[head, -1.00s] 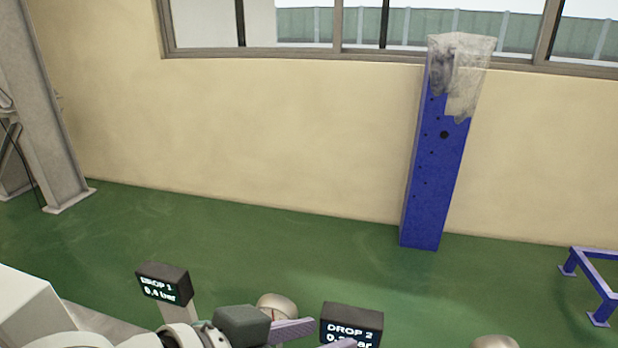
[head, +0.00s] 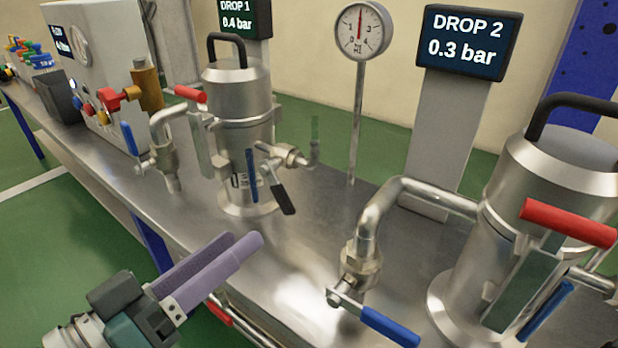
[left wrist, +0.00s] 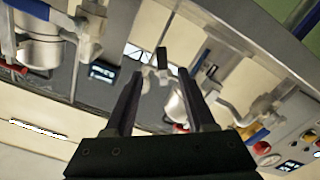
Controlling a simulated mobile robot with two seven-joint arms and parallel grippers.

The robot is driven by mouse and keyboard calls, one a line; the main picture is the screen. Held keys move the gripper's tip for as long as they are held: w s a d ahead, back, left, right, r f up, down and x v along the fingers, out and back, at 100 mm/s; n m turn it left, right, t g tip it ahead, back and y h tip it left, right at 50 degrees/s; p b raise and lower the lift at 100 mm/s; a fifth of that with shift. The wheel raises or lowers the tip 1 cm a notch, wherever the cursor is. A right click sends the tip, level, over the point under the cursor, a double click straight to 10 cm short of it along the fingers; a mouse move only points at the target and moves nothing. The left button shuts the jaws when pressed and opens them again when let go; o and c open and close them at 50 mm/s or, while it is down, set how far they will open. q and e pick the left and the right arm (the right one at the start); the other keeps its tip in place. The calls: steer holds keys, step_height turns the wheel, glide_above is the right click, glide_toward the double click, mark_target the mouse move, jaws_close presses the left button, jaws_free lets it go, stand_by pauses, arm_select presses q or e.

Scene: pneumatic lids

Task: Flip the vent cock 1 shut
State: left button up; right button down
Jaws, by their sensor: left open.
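The drop 1 vessel (head: 238,92) is a steel canister with a black top handle, standing on the bench. On its right side a small steel fitting carries a black lever (head: 284,198) that slants downward; I take this for vent cock 1, though no label on it is readable. My left gripper (head: 246,240) is open and empty, in front of the bench's front edge, below and apart from the black lever. In the left wrist view the open fingers (left wrist: 162,72) point toward the bench fittings, with nothing gripped. My right gripper is not in view.
A blue lever (head: 130,139) and a red lever (head: 190,94) sit left of the drop 1 vessel. The drop 2 vessel (head: 462,255) stands at right with its own red and blue levers. A gauge (head: 361,31) on a thin post stands behind. Bare steel bench (head: 305,265) lies between vessels.

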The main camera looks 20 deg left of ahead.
mark_target(281, 202)
arm_select(q)
steer(key=b+x, duration=0.3)
steer(key=x, duration=0.5)
steer(key=shift+w+f, duration=0.15)
steer(key=shift+w, duration=0.3)
steer(key=shift+w+d+b, duration=0.2)
steer(key=shift+w+b, duration=0.1)
steer(key=shift+w, duration=0.25)
jaws_close()
